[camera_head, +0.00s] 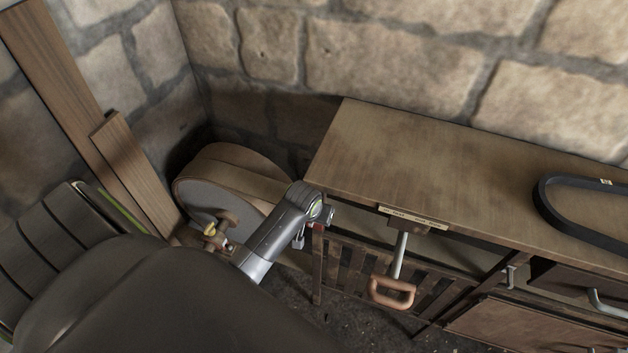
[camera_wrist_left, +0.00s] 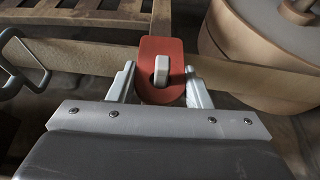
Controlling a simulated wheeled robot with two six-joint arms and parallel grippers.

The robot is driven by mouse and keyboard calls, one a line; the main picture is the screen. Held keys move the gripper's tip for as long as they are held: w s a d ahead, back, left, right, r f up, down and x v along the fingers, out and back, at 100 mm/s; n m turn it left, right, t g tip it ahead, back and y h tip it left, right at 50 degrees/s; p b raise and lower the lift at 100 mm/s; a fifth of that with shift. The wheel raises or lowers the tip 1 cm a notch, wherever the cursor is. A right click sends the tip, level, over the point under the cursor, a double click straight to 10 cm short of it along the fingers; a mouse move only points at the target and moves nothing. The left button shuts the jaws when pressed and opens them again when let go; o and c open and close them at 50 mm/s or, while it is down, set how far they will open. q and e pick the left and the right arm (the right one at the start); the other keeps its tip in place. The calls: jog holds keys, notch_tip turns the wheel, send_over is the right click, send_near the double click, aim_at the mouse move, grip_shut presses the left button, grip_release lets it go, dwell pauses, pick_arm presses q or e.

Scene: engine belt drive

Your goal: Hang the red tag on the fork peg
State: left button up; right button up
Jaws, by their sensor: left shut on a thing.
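The red tag (camera_wrist_left: 148,88) is a flat, rounded plate with an opening, in the middle of the left wrist view. My left gripper (camera_wrist_left: 161,82) has one pale finger on each side of it and is shut on it. A pale block (camera_wrist_left: 161,70) shows in the tag's opening; I cannot tell whether it is the fork peg. In the head view a small red patch of the tag (camera_head: 318,227) shows by my left gripper (camera_head: 303,232), at the bench's left front corner. My right gripper is not in view.
The wooden bench (camera_head: 400,150) carries a black belt loop (camera_head: 545,208). A lever with a brown handle (camera_head: 392,292) hangs at its front. A large drum wheel (camera_head: 225,170) stands left of the bench.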

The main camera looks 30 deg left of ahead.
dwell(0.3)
pick_arm(q)
jog(key=o, duration=1)
jog(key=shift+o, duration=0.2)
jog(key=b+v, duration=0.1)
jog(key=v, duration=1.6)
jog(key=shift+s+r+b, duration=0.15)
jog(key=shift+r+b, duration=0.05)
jog(key=shift+b, duration=0.15)
jog(key=shift+d, duration=0.1)
